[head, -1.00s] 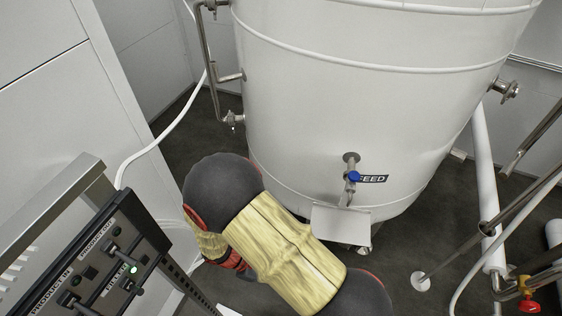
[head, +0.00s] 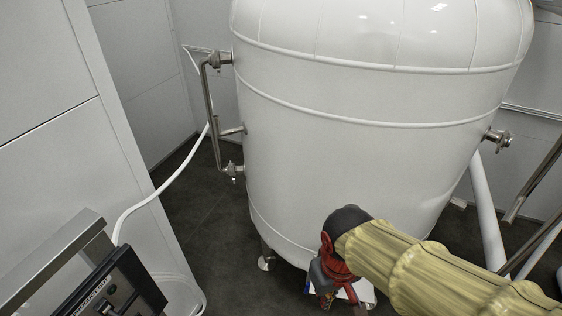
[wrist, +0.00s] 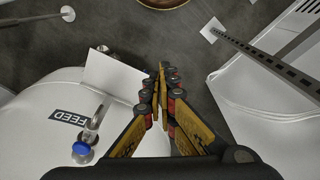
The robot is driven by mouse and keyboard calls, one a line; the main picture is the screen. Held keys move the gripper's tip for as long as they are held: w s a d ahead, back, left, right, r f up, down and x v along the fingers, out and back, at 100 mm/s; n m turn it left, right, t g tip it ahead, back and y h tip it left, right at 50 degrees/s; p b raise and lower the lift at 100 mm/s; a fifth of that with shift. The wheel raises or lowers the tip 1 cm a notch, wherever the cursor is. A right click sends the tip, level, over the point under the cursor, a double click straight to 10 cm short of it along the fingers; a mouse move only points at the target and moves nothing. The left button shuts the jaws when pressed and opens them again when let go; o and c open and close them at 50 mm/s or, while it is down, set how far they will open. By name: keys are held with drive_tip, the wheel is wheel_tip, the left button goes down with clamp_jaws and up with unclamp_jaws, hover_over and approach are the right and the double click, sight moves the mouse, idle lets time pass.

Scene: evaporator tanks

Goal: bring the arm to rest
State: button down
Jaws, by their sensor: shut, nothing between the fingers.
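My gripper (wrist: 160,75) shows in the wrist view with its two fingers together and nothing between them. In the head view my arm reaches in from the lower right in a yellow sleeve, and the gripper end points down in front of the white tank (head: 370,140). The fingertips are low in that view and hard to make out. In the wrist view the tank (wrist: 35,110) lies to the left of the fingers, with the blue-handled feed valve (wrist: 82,150) and a FEED label (wrist: 68,117). In the head view my arm hides the valve.
A black control panel (head: 115,285) on a metal frame stands at the lower left. A white hose (head: 160,185) runs up the left side. A white plate (wrist: 115,72) juts beside the fingers. Pipes (head: 535,180) stand at the right. Dark floor shows between wall and tank.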

drive_tip(key=s+d+r+m+t, duration=0.1)
drive_tip(key=d+r+m+t, duration=0.2)
drive_tip(key=d+r, duration=0.6)
wheel_tip(320, 180, up, 3)
drive_tip(key=shift+s+f+m+t, duration=0.2)
drive_tip(key=shift+s+m+t, duration=0.15)
drive_tip(key=shift+t, duration=0.45)
